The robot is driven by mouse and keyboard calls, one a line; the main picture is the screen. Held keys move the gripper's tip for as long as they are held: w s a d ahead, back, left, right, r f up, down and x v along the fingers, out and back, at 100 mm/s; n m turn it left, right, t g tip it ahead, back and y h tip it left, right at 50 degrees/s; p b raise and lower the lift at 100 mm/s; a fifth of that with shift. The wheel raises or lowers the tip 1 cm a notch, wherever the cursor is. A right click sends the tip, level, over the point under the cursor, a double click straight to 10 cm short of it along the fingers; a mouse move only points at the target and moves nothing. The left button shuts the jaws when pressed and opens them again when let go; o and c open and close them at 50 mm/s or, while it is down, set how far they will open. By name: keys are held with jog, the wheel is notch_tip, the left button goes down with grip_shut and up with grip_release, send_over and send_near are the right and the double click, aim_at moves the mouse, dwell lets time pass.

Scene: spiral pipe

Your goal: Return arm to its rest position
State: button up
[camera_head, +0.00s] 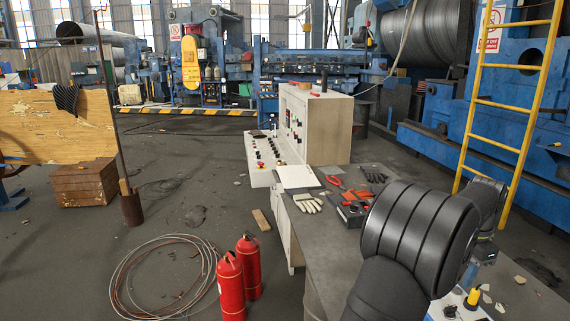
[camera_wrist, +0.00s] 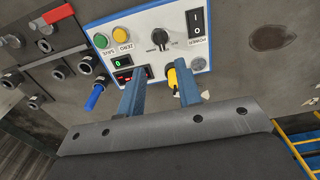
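My arm is black and comes in at the lower right of the head view. My gripper (camera_wrist: 166,80) shows in the wrist view as two blue fingers with a clear gap between them; it is open and holds nothing that I can see. Beyond the fingertips is a white control panel (camera_wrist: 213,62) with a green and a yellow button, a black knob and a power switch. A yellow plug or knob (camera_wrist: 171,79) shows beside the right finger, partly hidden by it. In the head view the arm hides most of the gripper.
A blue plug (camera_wrist: 95,97) and several metal sockets are left of the panel. The grey workbench (camera_head: 328,238) bears white gloves (camera_head: 308,203) and red-handled tools (camera_head: 333,181). A beige console (camera_head: 318,126) stands behind it. Fire extinguishers (camera_head: 231,287) and coiled wire (camera_head: 160,285) are on the floor left.

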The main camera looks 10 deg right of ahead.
aim_at(452, 307)
notch_tip(452, 307, down, 11)
jog(key=shift+r, duration=0.2)
jog(key=shift+n, duration=0.3)
jog(key=n, duration=0.3)
jog(key=shift+n, duration=0.4)
jog(key=n, duration=0.5)
jog(key=shift+s, duration=0.15)
jog(key=shift+n, duration=0.3)
jog(key=shift+r, duration=3.6)
